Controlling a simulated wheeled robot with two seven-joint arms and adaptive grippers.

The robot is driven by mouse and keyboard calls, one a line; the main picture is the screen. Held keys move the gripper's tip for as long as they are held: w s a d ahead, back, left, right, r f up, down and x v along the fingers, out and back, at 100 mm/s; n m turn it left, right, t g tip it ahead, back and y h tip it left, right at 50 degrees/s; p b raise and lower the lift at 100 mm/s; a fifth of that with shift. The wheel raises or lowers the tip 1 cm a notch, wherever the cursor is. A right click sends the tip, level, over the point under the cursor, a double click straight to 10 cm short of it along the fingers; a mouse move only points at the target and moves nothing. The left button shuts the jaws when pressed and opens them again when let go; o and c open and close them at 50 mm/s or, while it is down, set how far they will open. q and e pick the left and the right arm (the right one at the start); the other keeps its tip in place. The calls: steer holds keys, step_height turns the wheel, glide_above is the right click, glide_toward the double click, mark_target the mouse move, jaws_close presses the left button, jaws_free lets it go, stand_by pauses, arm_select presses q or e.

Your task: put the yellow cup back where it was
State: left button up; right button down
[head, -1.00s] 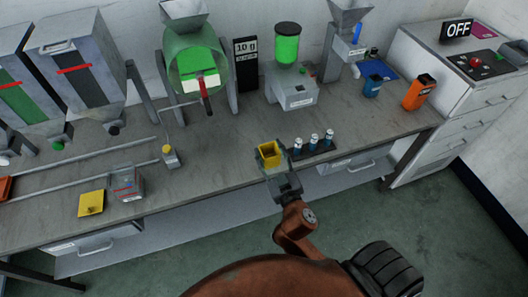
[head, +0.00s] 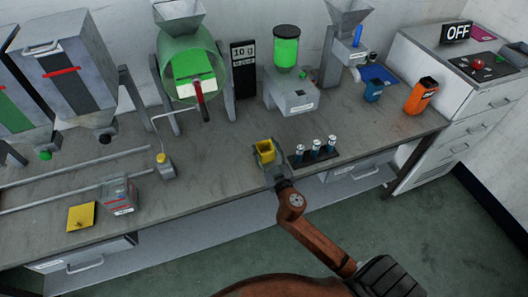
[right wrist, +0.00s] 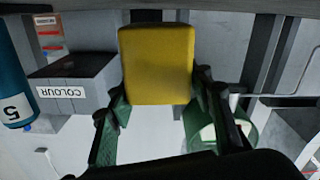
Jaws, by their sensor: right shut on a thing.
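The yellow cup (head: 265,148) is in my right gripper (head: 267,155), above the bench's front part, just left of a rack of vials. Its open top faces up in the head view. In the right wrist view the yellow cup (right wrist: 157,65) shows its plain side between the two fingers of my right gripper (right wrist: 158,95), which are shut on it. I cannot tell the exact gap between cup and bench. A flat yellow square (head: 81,217) lies on the bench at the left. My left gripper is not in view.
The vial rack (head: 312,156) stands close right of the cup. Behind are a grey colour dispenser (head: 290,95) and a green drum (head: 190,70). A clear box (head: 119,196) and a small yellow-topped bottle (head: 164,167) stand left. Bench between bottle and cup is clear.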

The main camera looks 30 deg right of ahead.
steer(key=shift+f, duration=0.95)
steer(key=shift+r, duration=0.1)
steer(key=c, duration=1.5)
jaws_free()
steer(key=o, duration=0.5)
steer(key=shift+o, duration=0.2)
steer(key=v, duration=1.2)
steer(key=shift+b, duration=0.4)
